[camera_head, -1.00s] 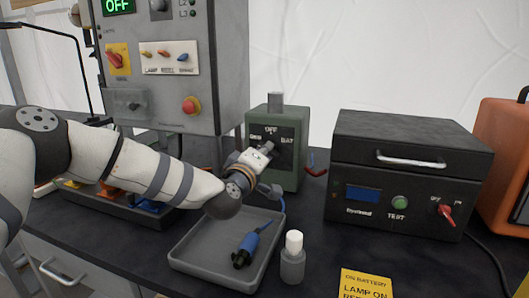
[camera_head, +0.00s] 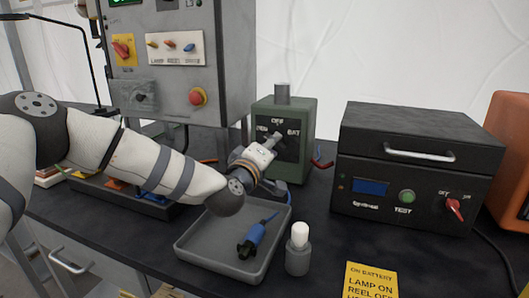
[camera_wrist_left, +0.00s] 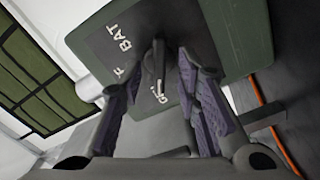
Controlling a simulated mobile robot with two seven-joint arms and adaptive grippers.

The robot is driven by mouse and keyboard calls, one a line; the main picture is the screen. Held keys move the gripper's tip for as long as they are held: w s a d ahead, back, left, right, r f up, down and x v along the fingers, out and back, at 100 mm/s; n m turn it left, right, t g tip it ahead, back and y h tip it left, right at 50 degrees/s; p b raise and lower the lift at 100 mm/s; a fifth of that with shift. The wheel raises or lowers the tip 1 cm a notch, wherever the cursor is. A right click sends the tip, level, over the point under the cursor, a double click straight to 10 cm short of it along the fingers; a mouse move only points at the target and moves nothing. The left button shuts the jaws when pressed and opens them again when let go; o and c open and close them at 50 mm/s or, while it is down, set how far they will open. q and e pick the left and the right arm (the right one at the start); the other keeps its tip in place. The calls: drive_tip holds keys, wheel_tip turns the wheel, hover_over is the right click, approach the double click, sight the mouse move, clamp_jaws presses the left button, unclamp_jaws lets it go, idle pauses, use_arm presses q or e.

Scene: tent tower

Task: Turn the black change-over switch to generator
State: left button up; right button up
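The black change-over switch is on the black plate (camera_head: 292,152) of a green box (camera_head: 309,130), marked OFF at top, BAT at right and a partly covered GEN at left. My left gripper (camera_head: 277,141) is in front of the plate and hides most of the switch handle in the head view. In the left wrist view the dark handle (camera_wrist_left: 154,62) stands between my two purple-padded fingers (camera_wrist_left: 160,90). The fingers are apart, with gaps visible beside the handle. I cannot tell exactly which mark the handle points to. My right gripper is not in view.
A grey tray (camera_head: 190,246) with a blue connector (camera_head: 252,238) lies below my left arm. A small white-capped bottle (camera_head: 298,250) stands beside it. A black tester box (camera_head: 415,150) is at right. A grey control panel (camera_head: 222,60) rises behind my arm.

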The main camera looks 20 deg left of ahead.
use_arm(q)
drive_tip(key=s, duration=1)
drive_tip(key=shift+s+a, duration=0.15)
drive_tip(key=shift+a, duration=0.05)
